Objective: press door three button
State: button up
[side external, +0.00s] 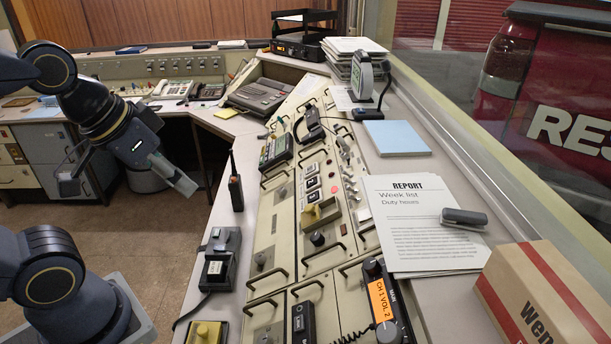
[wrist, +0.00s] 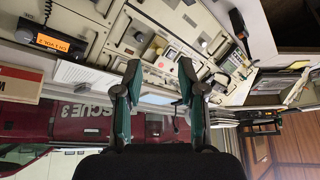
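The console (side external: 286,215) carries a column of small square buttons (side external: 312,183), beside a round red light or button (side external: 335,189). The labels are too small to read, so I cannot tell which button is door three. My gripper (side external: 128,190) is open and empty, in the air left of the console and well apart from the buttons. In the wrist view my gripper (wrist: 160,70) shows two spread fingers with nothing between them. The console panel (wrist: 125,40) appears upside down beyond the fingertips there, with its small controls partly near the right finger.
A black handheld radio (side external: 236,188) stands at the console's left edge. Metal handles, a yellow-based knob (side external: 318,213) and a corded unit (side external: 380,300) rise from the panel. Papers (side external: 420,225), a stapler (side external: 464,217) and a box (side external: 540,295) lie at right. Air between gripper and console is clear.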

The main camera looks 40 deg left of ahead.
grip_shut()
dwell(1.4)
